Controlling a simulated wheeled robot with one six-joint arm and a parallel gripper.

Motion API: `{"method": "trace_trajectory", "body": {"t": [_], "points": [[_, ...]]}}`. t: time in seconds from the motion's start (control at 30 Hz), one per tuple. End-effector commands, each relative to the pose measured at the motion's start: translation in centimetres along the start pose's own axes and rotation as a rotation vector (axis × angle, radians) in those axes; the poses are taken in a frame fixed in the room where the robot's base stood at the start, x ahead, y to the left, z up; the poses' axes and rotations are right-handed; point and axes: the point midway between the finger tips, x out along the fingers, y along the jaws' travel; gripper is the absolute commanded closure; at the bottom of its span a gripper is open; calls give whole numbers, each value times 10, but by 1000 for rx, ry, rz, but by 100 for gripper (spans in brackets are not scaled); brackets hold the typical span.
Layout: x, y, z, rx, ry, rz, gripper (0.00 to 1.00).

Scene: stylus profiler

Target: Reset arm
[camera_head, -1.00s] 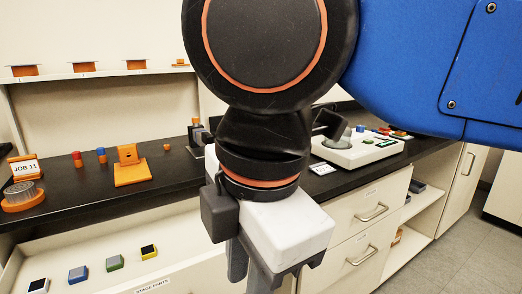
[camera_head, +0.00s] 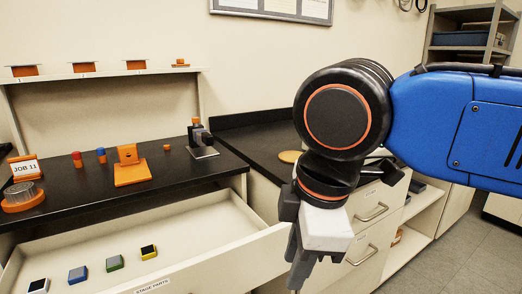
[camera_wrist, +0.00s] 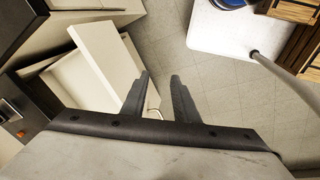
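My gripper (camera_head: 299,268) hangs at the end of my blue and black arm in the head view, right of the open drawer and in front of the closed drawers. Its fingers point down. In the wrist view the two dark fingers (camera_wrist: 160,90) stand apart with nothing between them. The gripper is open and touches nothing that I can see. The floor shows beyond the fingertips.
The open drawer (camera_head: 214,265), labelled STAGE PARTS, juts out at left with several small coloured blocks. The black counter (camera_head: 70,204) holds an orange stand (camera_head: 130,168), a JOB 11 sign (camera_head: 25,168) and a small grey-based device (camera_head: 201,143). Closed drawers (camera_head: 362,250) stand behind my gripper.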

Motion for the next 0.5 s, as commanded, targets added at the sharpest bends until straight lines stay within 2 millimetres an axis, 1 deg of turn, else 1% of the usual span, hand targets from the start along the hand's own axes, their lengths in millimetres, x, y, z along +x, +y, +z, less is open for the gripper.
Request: {"method": "trace_trajectory", "body": {"t": [0.03, 0.2, 0.5], "points": [[5, 4, 9, 46, -1, 4, 73], [21, 17, 33, 195, 4, 21, 73], [48, 32, 79, 459, 13, 53, 73]]}}
